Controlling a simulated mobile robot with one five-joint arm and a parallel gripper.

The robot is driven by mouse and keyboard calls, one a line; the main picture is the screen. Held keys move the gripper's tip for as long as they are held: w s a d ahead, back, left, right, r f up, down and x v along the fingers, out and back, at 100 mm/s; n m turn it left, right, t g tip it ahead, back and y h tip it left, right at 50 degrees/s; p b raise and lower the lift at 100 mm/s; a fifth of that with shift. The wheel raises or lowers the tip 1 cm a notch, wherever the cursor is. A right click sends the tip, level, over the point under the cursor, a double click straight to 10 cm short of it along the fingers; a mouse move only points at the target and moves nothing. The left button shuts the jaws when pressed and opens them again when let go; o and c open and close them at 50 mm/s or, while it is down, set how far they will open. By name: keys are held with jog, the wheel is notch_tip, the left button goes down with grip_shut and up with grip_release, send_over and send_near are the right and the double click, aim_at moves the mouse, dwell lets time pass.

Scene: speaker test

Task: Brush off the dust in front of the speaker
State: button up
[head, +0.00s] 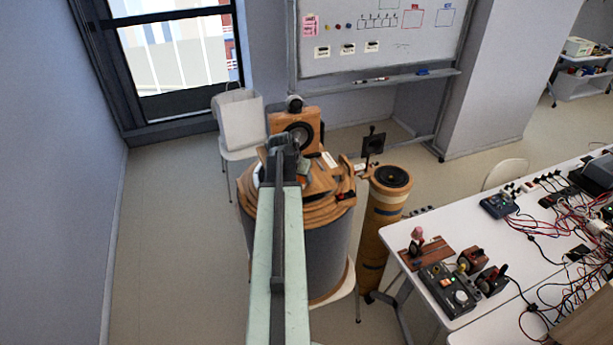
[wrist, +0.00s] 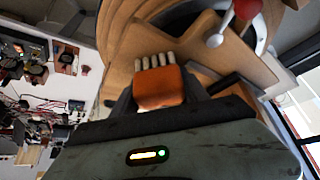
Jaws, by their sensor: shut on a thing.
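The speaker (head: 314,121), a wooden box with a round black cone, stands on a cluttered round wooden top (head: 330,187). My gripper (head: 288,148) reaches in just before the speaker and partly covers it in the head view. In the wrist view my gripper (wrist: 165,97) is shut on an orange brush (wrist: 158,88) with pale bristles pointing away from me. Wooden pieces lie close beyond the bristles; whether they touch cannot be told. A red knob with a silver ball-ended lever (wrist: 220,38) is near the bristles at upper right. I cannot make out any dust.
A yellow-brown column (head: 385,215) with a black round top stands to the right. A white table (head: 480,235) with devices and cables fills the right. A whiteboard (head: 420,50) hangs behind. The floor at left is clear.

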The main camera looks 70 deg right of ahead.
notch_tip(320, 180, up, 6)
jog(key=p, duration=0.6)
jog(key=shift+r, duration=0.15)
